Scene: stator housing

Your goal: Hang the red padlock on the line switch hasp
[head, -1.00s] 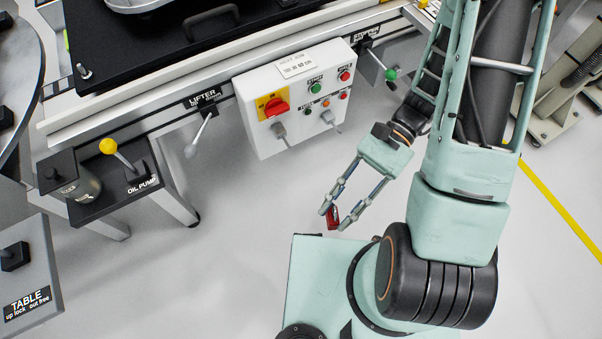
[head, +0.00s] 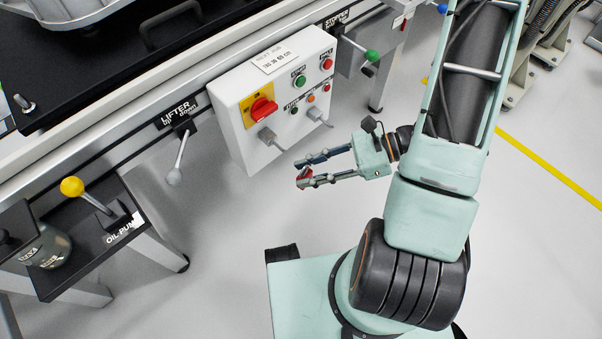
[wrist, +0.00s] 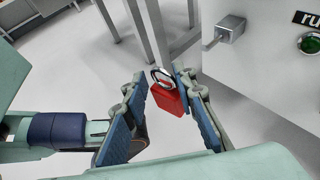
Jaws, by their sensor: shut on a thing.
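The red padlock (head: 304,175) is held between the fingertips of my gripper (head: 299,173), in front of and below the control box. In the wrist view the padlock (wrist: 168,98) hangs between the blue finger pads with its silver shackle up and tilted. My gripper (wrist: 160,85) is shut on its body. The red line switch (head: 262,108) sits on a yellow plate at the box's left. I cannot make out the hasp clearly. The padlock is apart from the box.
The white control box (head: 235,125) carries coloured buttons and two grey fittings (head: 268,138) below. The lifter lever (head: 177,165) hangs to its left, the stopper lever (head: 370,56) to its upper right. A yellow-knobbed pump lever (head: 75,188) stands further left. Floor below the box is clear.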

